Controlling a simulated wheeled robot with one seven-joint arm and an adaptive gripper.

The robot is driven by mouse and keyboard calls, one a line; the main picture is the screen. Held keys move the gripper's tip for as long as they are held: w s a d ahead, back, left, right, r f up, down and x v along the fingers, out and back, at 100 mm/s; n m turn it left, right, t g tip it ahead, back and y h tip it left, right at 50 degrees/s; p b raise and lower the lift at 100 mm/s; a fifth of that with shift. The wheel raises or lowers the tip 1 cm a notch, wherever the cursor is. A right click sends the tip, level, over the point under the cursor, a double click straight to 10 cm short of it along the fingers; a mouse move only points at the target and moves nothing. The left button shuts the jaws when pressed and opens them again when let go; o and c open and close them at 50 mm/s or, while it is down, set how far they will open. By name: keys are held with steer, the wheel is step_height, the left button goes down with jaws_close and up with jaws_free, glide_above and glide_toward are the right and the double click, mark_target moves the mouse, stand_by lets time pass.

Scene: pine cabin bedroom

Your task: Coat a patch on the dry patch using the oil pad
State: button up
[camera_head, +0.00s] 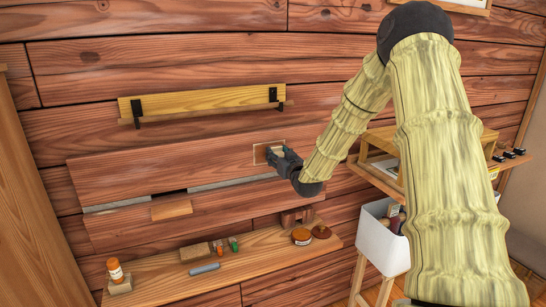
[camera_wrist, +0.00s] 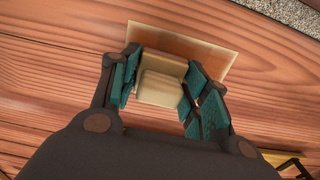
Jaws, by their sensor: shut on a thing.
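The dry patch (camera_head: 258,158) is a pale rectangle with a light border on the reddish wooden panel of the wall. In the wrist view the patch (camera_wrist: 205,47) shows beyond and around my fingers. My gripper (camera_head: 277,158) is in front of the patch and covers its right part. In the wrist view my gripper (camera_wrist: 162,92) has its teal finger pads closed on the sides of a beige block, the oil pad (camera_wrist: 160,88). The pad faces the patch; I cannot tell whether it touches. The pad's far face is hidden.
A yellow wooden rail (camera_head: 205,101) is fixed above the panel. Below, a wooden shelf (camera_head: 240,258) carries an orange bottle (camera_head: 115,270), small bottles, a grey-blue cylinder (camera_head: 205,268) and an amber jar (camera_head: 301,237). A white bin (camera_head: 385,245) and a side table stand at right.

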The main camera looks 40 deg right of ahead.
mark_target(264, 153)
steer(key=shift+d, duration=0.1)
steer(key=shift+w+a+b, duration=0.3)
steer(key=shift+a+b, duration=0.05)
steer(key=shift+a, duration=0.65)
steer(key=shift+w+a+b, duration=0.25)
steer(key=shift+a+b, duration=0.1)
steer(key=shift+a, duration=0.6)
steer(key=shift+s+a, duration=0.2)
steer(key=shift+s, duration=0.2)
steer(key=shift+v, duration=2.5)
